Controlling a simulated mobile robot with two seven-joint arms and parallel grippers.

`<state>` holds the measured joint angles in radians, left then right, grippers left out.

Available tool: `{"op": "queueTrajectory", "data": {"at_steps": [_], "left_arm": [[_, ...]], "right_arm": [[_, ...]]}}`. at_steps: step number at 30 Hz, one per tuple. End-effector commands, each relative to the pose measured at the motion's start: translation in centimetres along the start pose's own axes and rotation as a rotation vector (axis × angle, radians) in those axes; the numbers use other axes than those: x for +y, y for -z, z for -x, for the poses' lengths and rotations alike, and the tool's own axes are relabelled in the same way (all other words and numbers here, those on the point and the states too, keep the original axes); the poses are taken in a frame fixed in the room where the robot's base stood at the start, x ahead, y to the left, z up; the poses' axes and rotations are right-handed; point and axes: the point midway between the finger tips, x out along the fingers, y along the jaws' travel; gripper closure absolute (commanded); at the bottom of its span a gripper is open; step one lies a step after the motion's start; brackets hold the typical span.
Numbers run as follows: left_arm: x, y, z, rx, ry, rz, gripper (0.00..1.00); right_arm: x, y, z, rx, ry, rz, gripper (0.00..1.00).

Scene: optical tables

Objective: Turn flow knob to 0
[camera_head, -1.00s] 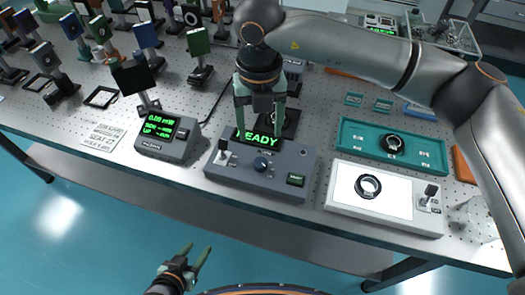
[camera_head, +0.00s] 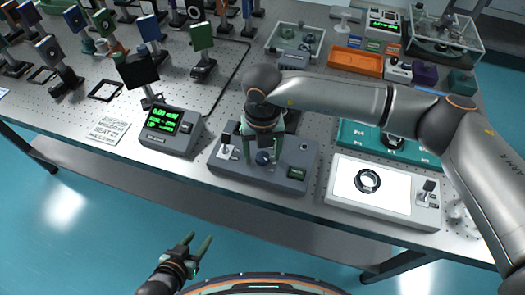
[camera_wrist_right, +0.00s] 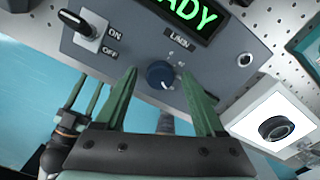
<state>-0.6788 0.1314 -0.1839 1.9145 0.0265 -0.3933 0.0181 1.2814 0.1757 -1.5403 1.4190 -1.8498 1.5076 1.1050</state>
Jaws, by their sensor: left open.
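The flow knob is a small round dark blue knob (camera_head: 263,158) on the front of a grey control box (camera_head: 240,177). In the right wrist view the knob (camera_wrist_right: 160,74) sits under the label "L/MIN", with a white mark at its lower edge; the scale marks are too small to read. My right gripper (camera_head: 262,150) points down over the box. In the wrist view its two green fingers (camera_wrist_right: 159,66) are apart, one on each side of the knob; I cannot tell whether they touch it. My left gripper (camera_head: 200,245) is open and empty, off the table's front edge.
An ON/OFF toggle switch (camera_wrist_right: 84,26) and a green "READY" display (camera_wrist_right: 188,12) are on the same box. A power meter (camera_head: 170,130) stands left of it, and a white-topped stirrer-like unit (camera_head: 383,190) stands right. Optic mounts crowd the back left.

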Motion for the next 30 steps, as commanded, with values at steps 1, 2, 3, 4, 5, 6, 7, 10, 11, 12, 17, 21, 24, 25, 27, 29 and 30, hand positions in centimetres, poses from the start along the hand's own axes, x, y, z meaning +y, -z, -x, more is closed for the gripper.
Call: {"op": "queueTrajectory", "data": {"at_steps": [1, 2, 3, 4, 5, 6, 7, 10, 11, 12, 17, 21, 24, 25, 27, 29, 30], "left_arm": [[-0.01, 0.01, 0.0, 0.0, 0.0, 0.0, 0.5], [-0.01, 0.01, 0.0, 0.0, 0.0, 0.0, 0.5], [-0.01, 0.01, 0.0, 0.0, 0.0, 0.0, 0.5], [-0.01, 0.01, 0.0, 0.0, 0.0, 0.0, 0.5], [-0.01, 0.01, 0.0, 0.0, 0.0, 0.0, 0.5], [-0.01, 0.01, 0.0, 0.0, 0.0, 0.0, 0.5], [-0.01, 0.0, 0.0, 0.0, 0.0, 0.0, 0.5], [-0.01, 0.0, 0.0, 0.0, 0.0, 0.0, 0.5], [-0.01, 0.0, 0.0, 0.0, 0.0, 0.0, 0.5], [-0.01, 0.0, 0.0, 0.0, 0.0, 0.0, 0.5], [0.0, 0.0, 0.0, -0.001, 0.0, 0.0, 0.5], [0.0, 0.0, 0.0, -0.001, 0.0, 0.0, 0.5], [0.0, -0.02, -0.01, -0.001, 0.0, 0.0, 0.5], [0.0, -0.04, -0.03, -0.001, 0.0, 0.0, 0.5], [-0.01, -0.13, -0.11, -0.001, 0.0, 0.0, 0.5], [-0.02, -0.26, -0.23, -0.001, 0.0, 0.0, 0.5], [-0.03, -0.38, -0.34, -0.001, 0.0, 0.0, 0.5]], "right_arm": [[0.0, 0.0, 0.02, 0.0, 0.0, 0.0, 0.35], [0.0, 0.0, 0.03, 0.0, 0.0, 0.0, 0.38], [0.0, 0.0, 0.03, 0.0, 0.0, 0.0, 0.43], [0.0, 0.0, 0.04, 0.0, 0.0, 0.0, 0.46], [0.0, 0.0, 0.04, 0.0, 0.0, 0.0, 0.5], [0.0, 0.0, 0.04, 0.0, 0.0, 0.0, 0.54], [0.0, 0.0, 0.05, 0.0, 0.0, 0.0, 0.57], [0.0, 0.0, 0.05, 0.0, 0.0, 0.0, 0.69], [0.0, 0.0, 0.06, 0.0, 0.0, 0.0, 0.72], [0.0, 0.0, 0.06, 0.0, 0.0, 0.0, 0.77], [-0.01, 0.0, 0.07, 0.0, 0.0, 0.0, 0.95], [-0.01, -0.01, 0.08, 0.0, 0.0, 0.0, 1.0], [-0.01, -0.01, 0.08, 0.0, 0.0, 0.0, 1.0], [-0.01, -0.01, 0.07, 0.0, 0.0, 0.001, 1.0], [-0.01, -0.02, 0.03, 0.0, 0.0, 0.007, 1.0], [-0.02, -0.02, -0.01, 0.0, 0.0, 0.018, 1.0], [-0.02, -0.02, -0.04, 0.0, 0.0, 0.027, 1.0]]}}
